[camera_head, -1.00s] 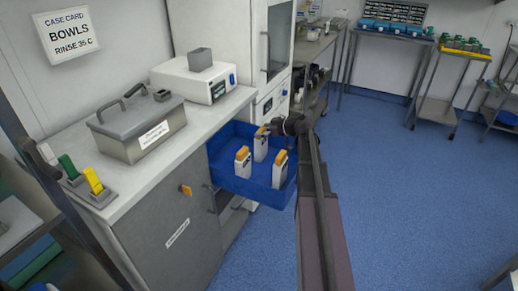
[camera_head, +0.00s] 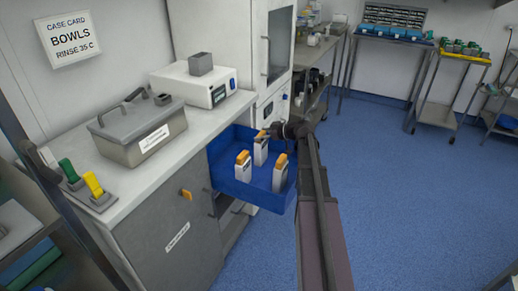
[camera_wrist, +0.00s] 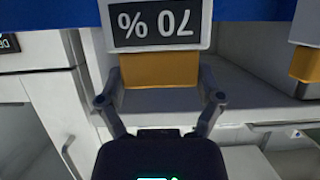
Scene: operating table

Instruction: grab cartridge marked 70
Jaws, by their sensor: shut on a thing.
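The cartridge marked 70 % (camera_wrist: 155,28) fills the top of the wrist view, its label upside down. Its orange cap (camera_wrist: 160,70) lies between the two fingers of my gripper (camera_wrist: 162,78), which is shut on it. In the head view my gripper (camera_head: 270,132) reaches in from the right at the top of the rear white cartridge (camera_head: 261,153). That cartridge looks upright in or just above the blue drawer (camera_head: 230,188); I cannot tell if its base touches. The cap is partly hidden there by the gripper.
Two other orange-capped cartridges stand in the drawer, one at left (camera_head: 243,168) and one at right (camera_head: 280,175). The counter (camera_head: 195,135) beside it carries a grey lidded box (camera_head: 140,130) and a white device (camera_head: 192,83). Open blue floor (camera_head: 400,200) lies to the right.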

